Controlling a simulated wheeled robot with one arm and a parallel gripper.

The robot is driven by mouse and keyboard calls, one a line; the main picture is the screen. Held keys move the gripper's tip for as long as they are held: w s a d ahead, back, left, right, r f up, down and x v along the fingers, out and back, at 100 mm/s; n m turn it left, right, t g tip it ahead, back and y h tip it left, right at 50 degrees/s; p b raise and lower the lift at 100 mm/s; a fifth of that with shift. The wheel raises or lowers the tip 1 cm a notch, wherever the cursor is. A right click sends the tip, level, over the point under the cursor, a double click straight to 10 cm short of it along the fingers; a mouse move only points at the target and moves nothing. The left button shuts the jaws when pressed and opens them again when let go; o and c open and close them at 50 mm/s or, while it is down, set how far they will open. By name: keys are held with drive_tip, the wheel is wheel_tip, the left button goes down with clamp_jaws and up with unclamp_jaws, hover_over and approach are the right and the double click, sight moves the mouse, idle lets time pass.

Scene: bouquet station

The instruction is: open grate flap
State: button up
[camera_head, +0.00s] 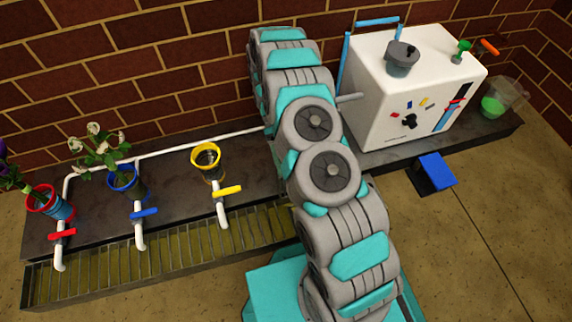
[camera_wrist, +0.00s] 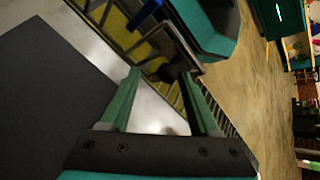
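The grate (camera_head: 160,258) is a long row of slats over a yellow-green trough along the front of the dark counter in the head view. Its right end is hidden behind my arm. I cannot make out a separate flap there. My gripper (camera_wrist: 160,73) shows in the wrist view with its two green fingers spread apart. A small dark piece and a grey bar frame (camera_wrist: 182,42) show at and beyond the fingertips; I cannot tell whether the fingers touch them. Slatted grating (camera_wrist: 222,112) shows beyond the right finger. The head view does not show my gripper.
Red (camera_head: 45,201), blue (camera_head: 124,180) and yellow (camera_head: 206,160) cups stand on the counter beside white pipes with coloured handles. A white machine (camera_head: 408,85) stands to the right, with a clear jug (camera_head: 500,98) beside it. A blue pedal (camera_head: 437,170) lies on open floor.

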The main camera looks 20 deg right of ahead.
drive_tip(key=v, duration=0.7)
drive_tip(key=shift+w, duration=0.15)
drive_tip(key=shift+d, duration=0.1)
idle(0.3)
